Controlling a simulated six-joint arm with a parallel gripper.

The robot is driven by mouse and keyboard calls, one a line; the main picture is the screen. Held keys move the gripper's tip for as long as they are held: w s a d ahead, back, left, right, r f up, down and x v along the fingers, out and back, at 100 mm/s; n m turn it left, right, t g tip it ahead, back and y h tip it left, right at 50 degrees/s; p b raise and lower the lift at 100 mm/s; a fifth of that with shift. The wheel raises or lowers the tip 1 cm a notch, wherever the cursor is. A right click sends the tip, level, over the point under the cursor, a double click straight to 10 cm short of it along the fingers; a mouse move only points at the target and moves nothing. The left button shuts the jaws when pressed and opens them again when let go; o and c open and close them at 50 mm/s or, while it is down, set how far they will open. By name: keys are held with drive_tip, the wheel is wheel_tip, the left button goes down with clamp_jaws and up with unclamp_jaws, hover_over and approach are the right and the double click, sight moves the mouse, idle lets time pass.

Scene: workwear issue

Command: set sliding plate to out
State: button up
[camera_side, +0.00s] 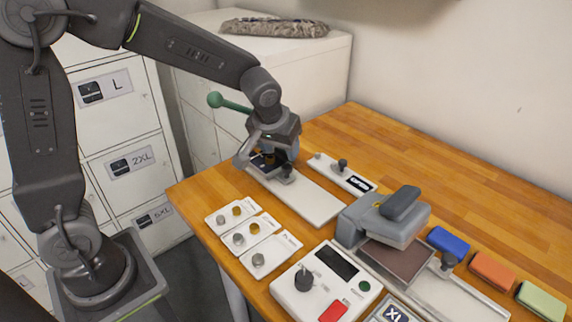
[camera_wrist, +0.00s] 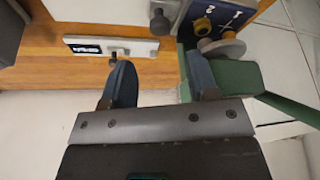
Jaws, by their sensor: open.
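In the side view, a brown flat plate (camera_side: 398,260) with a dark knob (camera_side: 447,262) at its right end lies partly under the grey head (camera_side: 385,217) of a press. It appears to be the sliding plate, on a pale base with a rail, but how far it is slid is hard to tell. My gripper (camera_side: 272,160) is far to its left, low over the back end of a long white board. In the wrist view, my gripper (camera_wrist: 158,68) is open, its two fingers apart with nothing held. The brown plate is not in the wrist view.
A green-ball lever (camera_side: 228,102) stands close behind my gripper; green framework (camera_wrist: 235,78) is beside the right finger. A small white panel with a knob (camera_side: 342,165) is nearby. A control box (camera_side: 327,285), several white knob plates and coloured blocks (camera_side: 492,270) crowd the front.

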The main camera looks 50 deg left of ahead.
sight(287, 167)
drive_tip(key=x, duration=0.7)
drive_tip(key=shift+w+f, duration=0.15)
drive_tip(key=shift+f, duration=0.15)
clamp_jaws()
